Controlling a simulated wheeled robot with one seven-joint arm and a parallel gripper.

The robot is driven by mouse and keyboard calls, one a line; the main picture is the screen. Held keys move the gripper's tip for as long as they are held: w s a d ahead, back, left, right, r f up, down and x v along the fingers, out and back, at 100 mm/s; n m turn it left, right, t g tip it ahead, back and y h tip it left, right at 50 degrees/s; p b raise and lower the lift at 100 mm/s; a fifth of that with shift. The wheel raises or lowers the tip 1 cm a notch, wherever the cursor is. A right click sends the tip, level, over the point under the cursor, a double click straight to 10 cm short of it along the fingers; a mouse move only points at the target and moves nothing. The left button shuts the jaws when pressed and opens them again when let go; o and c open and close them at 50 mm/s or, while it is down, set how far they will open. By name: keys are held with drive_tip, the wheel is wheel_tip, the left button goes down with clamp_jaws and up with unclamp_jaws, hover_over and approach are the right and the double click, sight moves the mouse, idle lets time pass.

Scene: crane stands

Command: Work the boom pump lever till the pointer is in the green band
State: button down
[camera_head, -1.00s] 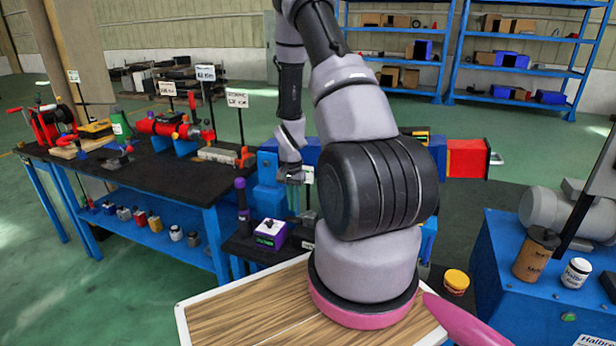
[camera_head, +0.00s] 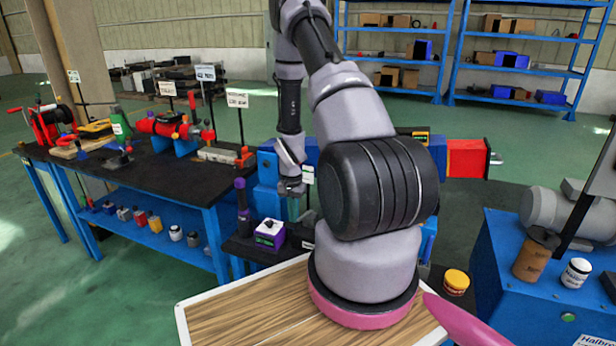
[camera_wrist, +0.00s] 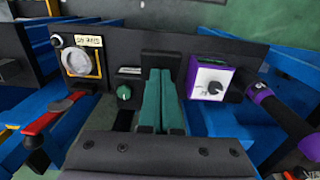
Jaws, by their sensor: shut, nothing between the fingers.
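My gripper (camera_head: 294,209) is low over the crane stand's dark panel, partly hidden by my own arm in the head view. In the wrist view its two teal fingers (camera_wrist: 161,95) are together with nothing between them. A lever with a purple grip (camera_wrist: 268,98) is on the right, apart from the fingers, and stands upright in the head view (camera_head: 241,200). A red-handled lever (camera_wrist: 52,118) is at the left. I cannot tell which lever is the boom pump's.
A purple box with a dial (camera_wrist: 208,80) is close right of the fingers; it also shows in the head view (camera_head: 269,233). A green knob (camera_wrist: 124,92) is close left. A black-topped workbench (camera_head: 150,172) stands left, and a blue cabinet (camera_head: 530,300) right.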

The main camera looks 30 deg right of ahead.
sight(293, 227)
drive_tip(key=shift+f, duration=2.55)
drive_tip(key=shift+r, duration=4.8)
drive_tip(key=shift+f, duration=4.8)
drive_tip(key=shift+w+d+r, duration=0.1)
drive_tip(key=shift+r, duration=4.7)
